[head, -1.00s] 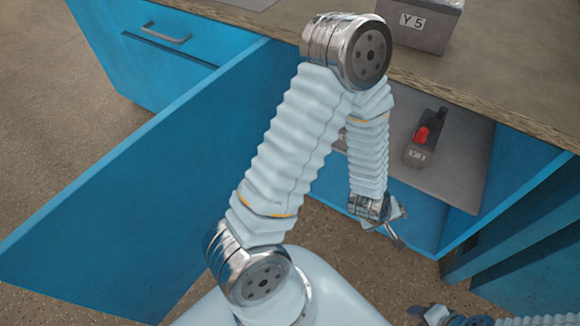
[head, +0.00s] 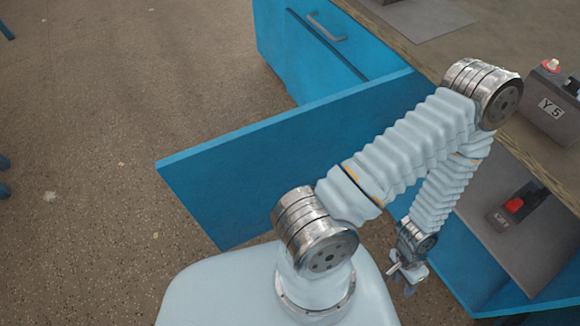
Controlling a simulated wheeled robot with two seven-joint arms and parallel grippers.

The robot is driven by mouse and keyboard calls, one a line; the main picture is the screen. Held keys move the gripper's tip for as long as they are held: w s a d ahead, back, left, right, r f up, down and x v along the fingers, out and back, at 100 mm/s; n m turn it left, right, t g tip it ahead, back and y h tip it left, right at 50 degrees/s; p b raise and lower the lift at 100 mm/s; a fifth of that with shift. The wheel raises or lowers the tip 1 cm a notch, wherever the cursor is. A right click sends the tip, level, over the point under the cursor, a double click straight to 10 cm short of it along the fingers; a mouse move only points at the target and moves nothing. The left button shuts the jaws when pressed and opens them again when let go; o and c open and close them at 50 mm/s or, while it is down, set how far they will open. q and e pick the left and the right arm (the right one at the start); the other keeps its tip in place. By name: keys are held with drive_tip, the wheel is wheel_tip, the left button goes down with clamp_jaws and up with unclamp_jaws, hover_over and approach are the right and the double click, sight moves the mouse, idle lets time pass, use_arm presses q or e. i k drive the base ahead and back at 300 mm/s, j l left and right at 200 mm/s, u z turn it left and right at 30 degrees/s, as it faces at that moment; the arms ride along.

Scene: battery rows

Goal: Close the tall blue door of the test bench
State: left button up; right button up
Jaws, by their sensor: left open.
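The tall blue door (head: 270,165) stands wide open, swung out from the front of the blue test bench (head: 370,45) toward the left of the head view. My left arm crosses in front of the door's right part and hides some of it. My left gripper (head: 406,284) is open and empty, at the end of the arm, to the right of the door and in front of the open compartment. It is apart from the door's visible face. My right gripper is not in view.
In the open compartment, a dark battery (head: 517,207) with a red terminal stands on a grey shelf (head: 545,245). A grey battery marked Y 5 (head: 550,105) is on the bench top. A closed drawer (head: 325,45) is beyond the door. The speckled floor (head: 100,180) at left is clear.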

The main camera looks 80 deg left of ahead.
sight(231, 184)
drive_tip(key=k+l, duration=0.6)
drive_tip(key=k+j, duration=0.35)
drive_tip(key=k, duration=0.15)
drive_tip(key=k+j, duration=0.8)
drive_tip(key=j, duration=0.15)
drive_tip(key=k+j, duration=0.4)
drive_tip(key=j, duration=1.2)
drive_tip(key=k+u, duration=0.05)
